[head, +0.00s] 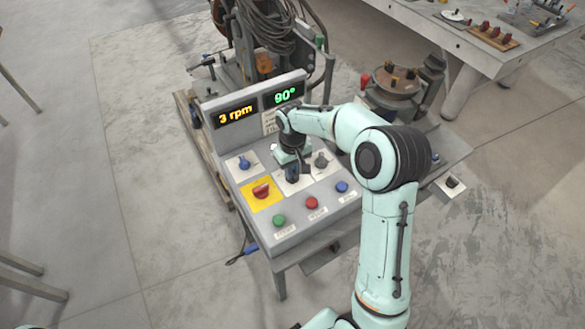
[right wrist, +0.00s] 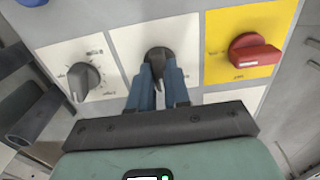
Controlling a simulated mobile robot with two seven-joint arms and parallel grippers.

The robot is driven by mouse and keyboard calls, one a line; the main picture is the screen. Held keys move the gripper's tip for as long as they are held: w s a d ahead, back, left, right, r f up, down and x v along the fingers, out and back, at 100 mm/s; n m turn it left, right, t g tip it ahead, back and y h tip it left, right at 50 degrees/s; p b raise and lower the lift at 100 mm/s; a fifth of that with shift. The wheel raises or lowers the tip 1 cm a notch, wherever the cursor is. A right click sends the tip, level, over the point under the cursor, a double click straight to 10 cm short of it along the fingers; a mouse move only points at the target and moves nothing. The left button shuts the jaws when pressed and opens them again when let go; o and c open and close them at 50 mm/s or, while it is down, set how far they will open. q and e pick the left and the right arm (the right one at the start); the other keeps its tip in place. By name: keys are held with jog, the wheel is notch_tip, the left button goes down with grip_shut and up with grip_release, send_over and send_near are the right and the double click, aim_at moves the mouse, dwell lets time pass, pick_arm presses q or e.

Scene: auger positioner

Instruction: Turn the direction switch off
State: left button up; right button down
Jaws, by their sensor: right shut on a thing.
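The direction switch appears to be the dark knob (right wrist: 157,54) on a white plate; its label is too small to read. My right gripper (right wrist: 158,72) is shut on this knob, with one blue finger on each side of it. In the head view my right gripper (head: 292,176) reaches down to the middle of the sloped control panel, and its fingers hide most of the knob. The knob's pointer setting is hard to tell. My left gripper is not in view.
Green (head: 279,220), red (head: 311,203) and blue (head: 341,187) buttons line the front. Displays above read "3 rpm" (head: 236,115) and "90°" (head: 285,96).

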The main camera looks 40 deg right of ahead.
jog(key=c, duration=1.1)
grip_release()
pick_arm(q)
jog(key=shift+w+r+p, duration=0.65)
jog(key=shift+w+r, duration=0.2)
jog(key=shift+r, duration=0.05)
pick_arm(e)
notch_tip(320, 180, up, 14)
jog(key=shift+f, duration=0.25)
